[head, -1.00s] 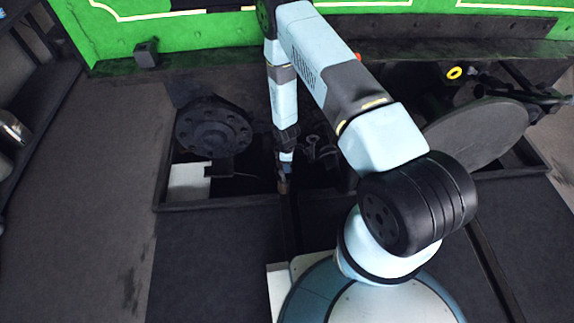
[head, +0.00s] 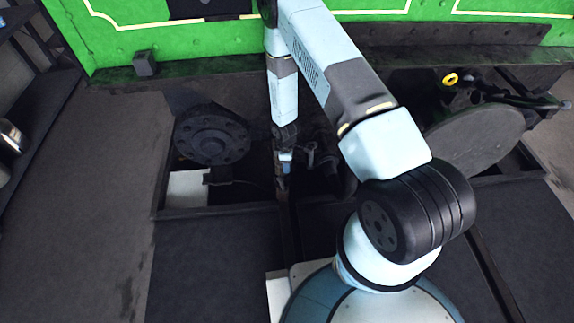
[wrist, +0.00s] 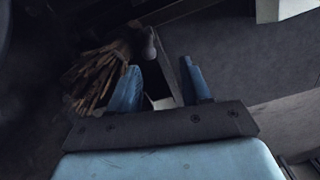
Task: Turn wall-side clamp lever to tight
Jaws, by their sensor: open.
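My gripper (head: 283,172) hangs down into the open floor pit in the head view, small and mostly dark there. In the wrist view my gripper (wrist: 161,63) shows two blue fingers spread apart, with nothing held between them. A dark rod with a rounded end (wrist: 150,46) lies just beyond the fingertips; I cannot tell whether it is the clamp lever. Dark metal fittings (head: 318,157) stand just right of the gripper in the pit. The wall-side clamp lever cannot be made out for certain in either view.
A dark bolted disc (head: 212,135) stands left of the gripper, above a white block (head: 188,188). A large grey disc (head: 475,138) and a yellow ring (head: 450,79) are at right. A bundle of sticks (wrist: 98,76) lies beside the left finger. A green wall (head: 180,38) closes the back.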

